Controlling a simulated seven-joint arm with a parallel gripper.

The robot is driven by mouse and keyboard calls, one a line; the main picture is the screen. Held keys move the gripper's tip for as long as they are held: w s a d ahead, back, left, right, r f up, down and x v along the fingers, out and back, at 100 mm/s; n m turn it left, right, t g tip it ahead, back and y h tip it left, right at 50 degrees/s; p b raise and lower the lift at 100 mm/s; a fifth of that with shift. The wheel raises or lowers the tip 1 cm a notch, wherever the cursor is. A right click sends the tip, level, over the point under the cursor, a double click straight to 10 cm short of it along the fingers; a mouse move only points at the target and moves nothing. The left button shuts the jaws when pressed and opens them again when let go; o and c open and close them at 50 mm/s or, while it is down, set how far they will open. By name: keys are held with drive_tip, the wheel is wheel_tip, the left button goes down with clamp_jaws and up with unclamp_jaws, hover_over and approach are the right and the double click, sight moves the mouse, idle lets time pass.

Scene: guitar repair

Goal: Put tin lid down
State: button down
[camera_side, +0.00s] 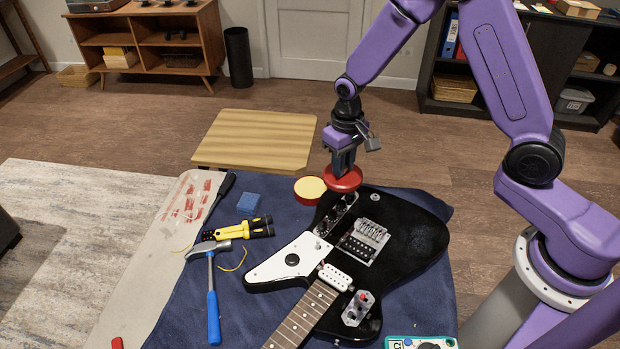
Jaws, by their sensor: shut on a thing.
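The tin lid (343,180) is red and round. My gripper (342,168) points down and is shut on it, at the back of the work surface. The tin has a red wall and a pale yellow top face. The lid's near edge overlaps the upper end of the black guitar (408,235) in the picture; I cannot tell whether it touches it. My fingertips are partly hidden against the lid.
A blue cloth (185,310) lies under the guitar. A wooden board (258,140) stands behind. Some cloth left of the tin is clear.

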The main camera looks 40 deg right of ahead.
sight(311, 186)
drive_tip(key=w+f, duration=0.2)
drive_tip(key=w+a+f, duration=0.1)
drive_tip(key=w+f, duration=0.1)
drive_tip(key=w, duration=0.1)
drive_tip(key=w+f, duration=0.2)
drive_tip(key=w, duration=0.1)
drive_tip(key=shift+w+a+f, duration=0.1)
drive_tip(key=shift+a, duration=0.2)
drive_tip(key=shift+w+a+f, duration=0.1)
drive_tip(key=shift+w+f, duration=0.4)
drive_tip(key=shift+f, duration=0.05)
drive_tip(key=shift+w+a+f, duration=0.1)
drive_tip(key=shift+w+f, duration=0.1)
drive_tip(key=shift+f, duration=0.7)
drive_tip(key=shift+w+f, duration=0.2)
drive_tip(key=shift+f, duration=0.7)
drive_tip(key=c, duration=1)
unclamp_jaws()
drive_tip(key=shift+f, duration=0.1)
